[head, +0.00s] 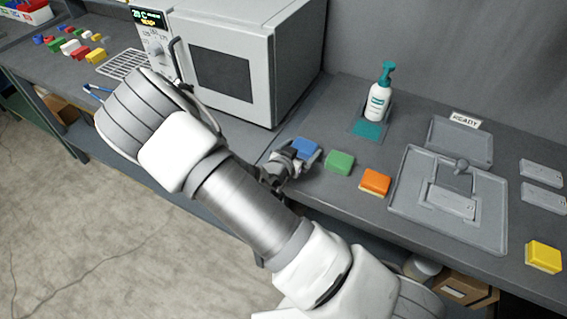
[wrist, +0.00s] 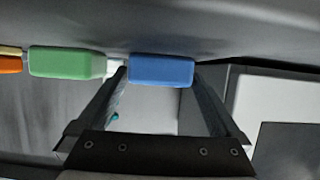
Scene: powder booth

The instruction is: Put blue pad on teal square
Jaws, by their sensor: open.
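The blue pad (head: 305,148) lies on the grey bench in front of the oven's right side. In the wrist view the blue pad (wrist: 161,69) appears between the tips of my open gripper (wrist: 160,80). My gripper (head: 290,162) is right at the pad in the head view and partly covers it. I cannot tell whether the fingers touch it. The teal square (head: 367,129) lies farther back on the bench, and a white bottle with a teal pump (head: 378,98) stands on its back part.
A green pad (head: 340,162) and an orange pad (head: 375,182) lie to the right of the blue pad. A grey tray (head: 408,206) and a yellow pad (head: 543,257) are farther right. The white oven (head: 290,70) rises behind on the left.

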